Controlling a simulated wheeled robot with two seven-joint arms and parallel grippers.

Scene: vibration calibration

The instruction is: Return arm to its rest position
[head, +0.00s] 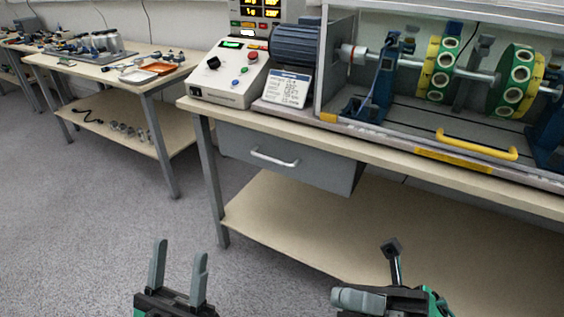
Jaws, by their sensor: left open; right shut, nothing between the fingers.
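My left gripper (179,272) is at the bottom left, its two grey fingers upright and spread apart, with nothing between them. It is over the grey floor, in front of the workbench. My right gripper (392,258) is at the bottom right, in front of the bench's lower shelf. Its dark fingers are close together and hold nothing. Both grippers are apart from the bench and its equipment.
The workbench (203,104) carries a control box (228,75), a motor (296,45) and a rotor rig with green-yellow discs (515,82). A yellow handle (476,145) and a drawer (285,158) face me. Another table (140,84) stands left. Floor (70,230) is clear at left.

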